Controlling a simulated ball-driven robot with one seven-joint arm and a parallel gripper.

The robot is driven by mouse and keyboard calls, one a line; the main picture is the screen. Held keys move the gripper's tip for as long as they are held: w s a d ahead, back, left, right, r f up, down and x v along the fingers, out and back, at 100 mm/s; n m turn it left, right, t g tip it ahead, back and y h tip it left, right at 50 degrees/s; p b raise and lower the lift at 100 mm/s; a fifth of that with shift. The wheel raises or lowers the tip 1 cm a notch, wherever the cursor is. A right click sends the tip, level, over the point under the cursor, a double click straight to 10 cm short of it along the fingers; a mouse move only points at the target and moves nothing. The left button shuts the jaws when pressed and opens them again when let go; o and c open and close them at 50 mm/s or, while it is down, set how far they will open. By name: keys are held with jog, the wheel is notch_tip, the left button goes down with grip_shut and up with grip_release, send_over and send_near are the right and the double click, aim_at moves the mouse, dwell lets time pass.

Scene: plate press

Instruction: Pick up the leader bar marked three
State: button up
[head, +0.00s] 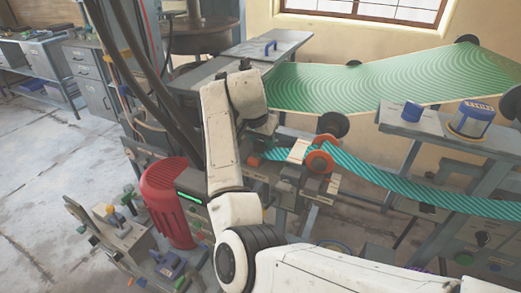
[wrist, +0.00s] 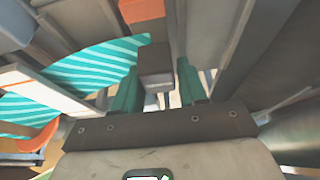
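My gripper (wrist: 157,67) shows in the wrist view with its two teal fingers apart. A grey-brown block (wrist: 156,62) with an orange-red part (wrist: 142,10) beyond it shows between the fingers. A narrow gap shows on its right side; contact on the left is unclear. No number is readable, so I cannot tell whether this block is the leader bar marked three. In the head view my arm hides most of the gripper. A small orange block (head: 254,161) sits at the left end of a teal striped strip (head: 375,180).
Orange rollers (head: 320,161) and a pale bar (head: 299,150) stand along the strip, close to my arm. A green patterned sheet (head: 400,78) stretches above. A red ribbed housing (head: 168,200) is left of my arm. Open floor (head: 45,160) lies farther left.

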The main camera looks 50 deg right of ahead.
jog(key=c, duration=0.7)
